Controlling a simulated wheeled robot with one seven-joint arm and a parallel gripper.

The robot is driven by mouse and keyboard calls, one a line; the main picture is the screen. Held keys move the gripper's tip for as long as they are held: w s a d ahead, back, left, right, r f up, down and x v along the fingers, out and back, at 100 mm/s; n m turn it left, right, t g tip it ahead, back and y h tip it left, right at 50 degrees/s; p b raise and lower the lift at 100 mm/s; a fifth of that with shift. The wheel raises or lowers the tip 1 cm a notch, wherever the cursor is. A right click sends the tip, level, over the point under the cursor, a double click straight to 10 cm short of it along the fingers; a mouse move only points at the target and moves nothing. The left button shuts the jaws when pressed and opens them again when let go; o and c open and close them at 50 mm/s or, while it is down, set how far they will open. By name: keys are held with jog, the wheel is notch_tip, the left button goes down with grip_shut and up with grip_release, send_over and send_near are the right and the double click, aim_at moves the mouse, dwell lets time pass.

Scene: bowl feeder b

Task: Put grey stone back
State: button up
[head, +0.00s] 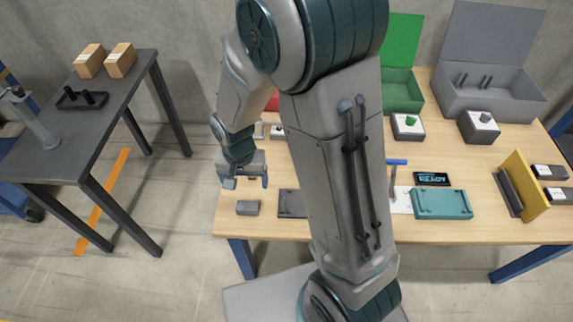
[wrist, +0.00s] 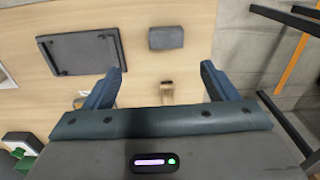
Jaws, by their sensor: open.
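A plain dark grey block (head: 248,208) lies on the table near its front left corner; it looks like the grey stone. It also shows in the wrist view (wrist: 166,37), at top centre, beyond my fingertips. My gripper (head: 244,182) points down above the table, behind the block in the head view. Its two fingers (wrist: 163,80) are wide apart, with nothing held between them. An open grey box (head: 490,101) with a raised lid stands at the back right.
A dark flat tray (head: 291,203) lies right of the block and shows in the wrist view (wrist: 78,52). An open green box (head: 402,92), a teal tray (head: 442,204) and a yellow upright panel (head: 526,184) stand farther right. My arm hides the table's middle.

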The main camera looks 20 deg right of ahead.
jog(key=s+d+r+n+t, duration=0.1)
jog(key=s+d+r, duration=0.4)
jog(key=r, duration=0.3)
jog(key=s+d+r+n, duration=0.2)
jog(key=s+d+r, duration=0.3)
jog(key=r, duration=0.4)
jog(key=shift+s+d+n+t, duration=0.3)
jog(key=shift+s+d+t, duration=0.1)
jog(key=shift+s, duration=0.1)
